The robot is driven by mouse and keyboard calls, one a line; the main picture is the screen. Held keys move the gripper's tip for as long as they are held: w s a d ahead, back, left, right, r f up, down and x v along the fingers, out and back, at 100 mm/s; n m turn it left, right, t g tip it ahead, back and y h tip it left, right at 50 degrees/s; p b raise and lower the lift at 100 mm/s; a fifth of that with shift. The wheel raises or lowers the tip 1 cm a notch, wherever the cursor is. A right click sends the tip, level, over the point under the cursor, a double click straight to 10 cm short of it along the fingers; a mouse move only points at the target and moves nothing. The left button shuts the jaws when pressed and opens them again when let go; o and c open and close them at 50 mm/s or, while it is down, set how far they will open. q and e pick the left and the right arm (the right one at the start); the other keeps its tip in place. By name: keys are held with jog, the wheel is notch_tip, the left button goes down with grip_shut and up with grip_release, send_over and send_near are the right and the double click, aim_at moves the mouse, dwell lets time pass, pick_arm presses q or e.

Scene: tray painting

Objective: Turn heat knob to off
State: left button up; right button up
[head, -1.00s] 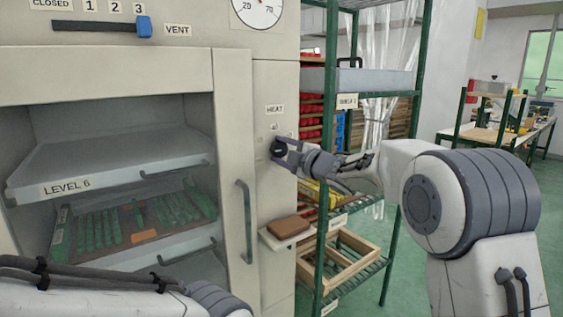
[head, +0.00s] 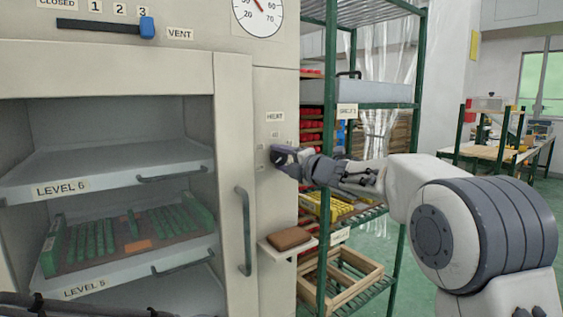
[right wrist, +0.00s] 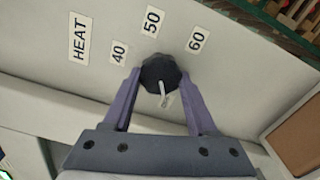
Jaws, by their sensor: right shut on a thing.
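The heat knob (right wrist: 160,72) is round and black with a pale pointer. In the right wrist view it sits between the two fingers of my right gripper (right wrist: 162,92), which is shut on it. The pointer extends toward the gripper's palm, away from the 50 label (right wrist: 152,21). The 40 label (right wrist: 119,53) and 60 label (right wrist: 197,40) stand on either side. In the head view my right gripper (head: 279,156) is at the oven's front panel below the HEAT label (head: 275,116), and its fingers hide most of the knob.
The oven door handle (head: 245,230) stands left of the knob. A small shelf with a brown block (head: 289,238) juts out below my right gripper. A green rack (head: 331,120) stands close on the right. Trays fill the oven's open window.

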dwell(0.3)
jog(key=o, duration=1.4)
jog(key=shift+a, duration=0.1)
jog(key=shift+c, duration=0.2)
jog(key=b+v, duration=0.1)
jog(key=v, duration=0.9)
jog(key=shift+s+d, duration=0.2)
